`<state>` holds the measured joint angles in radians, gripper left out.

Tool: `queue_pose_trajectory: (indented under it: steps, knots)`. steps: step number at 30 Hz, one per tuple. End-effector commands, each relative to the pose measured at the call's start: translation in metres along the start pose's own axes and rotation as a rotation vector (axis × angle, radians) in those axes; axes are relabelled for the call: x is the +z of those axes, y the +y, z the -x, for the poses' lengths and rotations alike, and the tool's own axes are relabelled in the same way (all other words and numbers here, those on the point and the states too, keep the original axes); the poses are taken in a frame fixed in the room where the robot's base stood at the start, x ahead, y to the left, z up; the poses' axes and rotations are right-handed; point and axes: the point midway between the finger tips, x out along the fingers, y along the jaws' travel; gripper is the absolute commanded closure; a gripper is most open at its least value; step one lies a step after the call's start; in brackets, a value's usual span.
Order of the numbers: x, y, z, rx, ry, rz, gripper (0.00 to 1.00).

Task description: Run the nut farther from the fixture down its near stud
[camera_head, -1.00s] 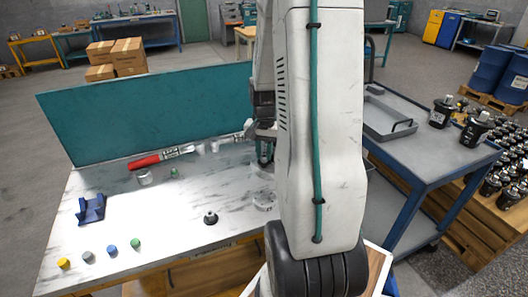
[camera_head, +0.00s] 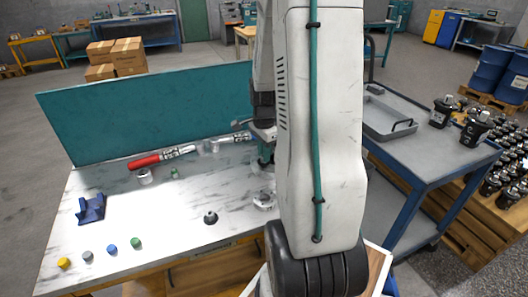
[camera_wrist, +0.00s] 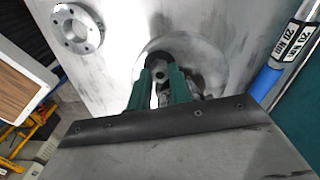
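My gripper (camera_wrist: 160,78) has two green fingers pointing down at a round metal part (camera_wrist: 206,62) on the table. A small grey, nut-like piece (camera_wrist: 160,74) shows between the fingertips. I cannot tell whether the fingers grip it or stand around it. In the head view my gripper (camera_head: 265,160) is low over the right part of the table, partly behind my arm. A silver flanged part with bolt holes (camera_wrist: 78,30) lies apart at upper left in the wrist view. The studs and the other nut cannot be made out.
A red-handled tool (camera_head: 145,161) and a silver ring (camera_head: 145,177) lie left on the marble table. A blue cradle (camera_head: 91,209), several coloured caps and a black part (camera_head: 210,218) are nearer. A blue-handled tool (camera_wrist: 266,82) is at right in the wrist view. A teal panel (camera_head: 150,115) backs the table.

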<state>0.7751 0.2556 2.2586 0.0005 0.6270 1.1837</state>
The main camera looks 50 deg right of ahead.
Motion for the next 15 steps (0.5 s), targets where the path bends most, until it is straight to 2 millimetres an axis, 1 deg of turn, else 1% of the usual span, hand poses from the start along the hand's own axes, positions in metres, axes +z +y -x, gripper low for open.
queue_pose_trajectory:
  steps: [11,14,15]
  knots:
    - [0.0001,0.0001,0.0005,0.0,0.0,0.014,0.69]
    - [0.0001,0.0001,0.0004,0.001,0.0,0.065,0.69]
    - [0.0001,0.0001,0.0004,0.001,0.0,0.112,0.69]
